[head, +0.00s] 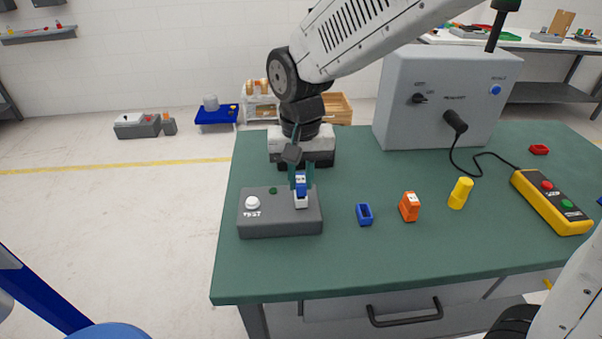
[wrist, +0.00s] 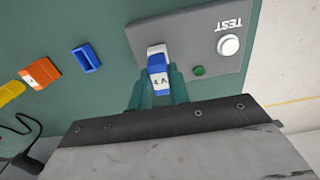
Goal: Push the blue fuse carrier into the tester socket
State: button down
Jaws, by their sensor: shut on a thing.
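The blue fuse carrier (head: 301,184) has a white label, which reads "4 A" in the wrist view (wrist: 158,73). My gripper (head: 301,177) is shut on it from above, with green fingers on either side; the fingers also show in the wrist view (wrist: 160,92). The carrier is at the white tester socket (head: 301,202) near the right end of the grey tester box (head: 280,224). The socket also shows in the wrist view (wrist: 156,50). I cannot tell how deep the carrier sits in it. A white TEST button (head: 252,203) and a green lamp (head: 273,190) are on the box.
On the green table right of the tester lie an empty blue holder (head: 364,214), an orange fuse carrier (head: 409,206), a yellow cylinder (head: 461,193) and a yellow pendant (head: 552,202) with a cable. A grey cabinet (head: 430,85) stands behind. The table's front is clear.

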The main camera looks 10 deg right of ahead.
aim_at(301, 179)
jog(key=shift+f, duration=0.35)
jog(key=c, duration=1.3)
grip_release()
jog(key=shift+o, duration=0.2)
jog(key=shift+r, duration=2.95)
